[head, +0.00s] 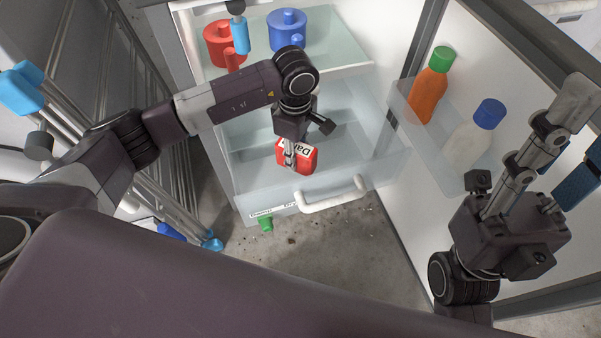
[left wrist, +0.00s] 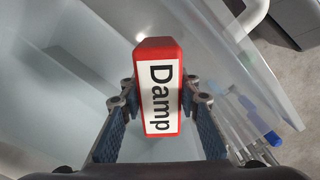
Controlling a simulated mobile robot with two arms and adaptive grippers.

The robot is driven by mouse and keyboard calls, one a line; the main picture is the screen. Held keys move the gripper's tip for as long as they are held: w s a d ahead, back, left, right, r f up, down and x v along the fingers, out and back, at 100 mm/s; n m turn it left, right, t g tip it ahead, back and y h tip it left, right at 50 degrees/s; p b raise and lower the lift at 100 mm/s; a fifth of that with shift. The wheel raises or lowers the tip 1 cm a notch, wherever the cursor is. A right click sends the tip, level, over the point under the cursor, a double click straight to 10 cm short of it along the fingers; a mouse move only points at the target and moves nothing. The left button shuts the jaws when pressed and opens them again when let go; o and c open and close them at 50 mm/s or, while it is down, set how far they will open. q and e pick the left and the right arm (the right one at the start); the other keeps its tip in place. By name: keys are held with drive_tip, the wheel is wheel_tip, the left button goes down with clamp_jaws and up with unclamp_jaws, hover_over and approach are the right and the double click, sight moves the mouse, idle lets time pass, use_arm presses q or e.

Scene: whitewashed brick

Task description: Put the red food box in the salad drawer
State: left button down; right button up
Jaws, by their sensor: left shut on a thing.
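The red food box (head: 308,160), with a white label reading "Damp", is held by my left gripper (head: 291,155). The left wrist view shows the box (left wrist: 160,85) upright between the two fingers. The clear salad drawer (head: 250,173) is pulled out at the bottom of the fridge, with a white handle on its front. The box is over or inside the drawer, near its front wall; its height above the drawer floor is unclear. My right gripper (head: 573,145) is at the right by the fridge door, its fingers apart and empty.
A red pot (head: 222,42) and a blue pot (head: 287,30) stand on the glass shelf above. The open door's bin holds an orange bottle (head: 430,85) with a green cap and a white bottle (head: 474,135) with a blue cap. A metal rack stands left.

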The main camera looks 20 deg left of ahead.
sight(297, 171)
use_arm(q)
wheel_tip(297, 171, down, 4)
drive_tip(key=shift+r+b, duration=0.15)
drive_tip(key=shift+b, duration=0.35)
wheel_tip(297, 171, down, 4)
drive_tip(key=shift+r+b, duration=0.1)
drive_tip(key=shift+b, duration=0.7)
drive_tip(key=shift+f, duration=0.2)
drive_tip(key=shift+r, duration=0.15)
drive_tip(key=shift+f, duration=0.25)
drive_tip(key=c, duration=1.5)
unclamp_jaws()
drive_tip(key=shift+o, duration=0.2)
drive_tip(key=shift+r, duration=0.1)
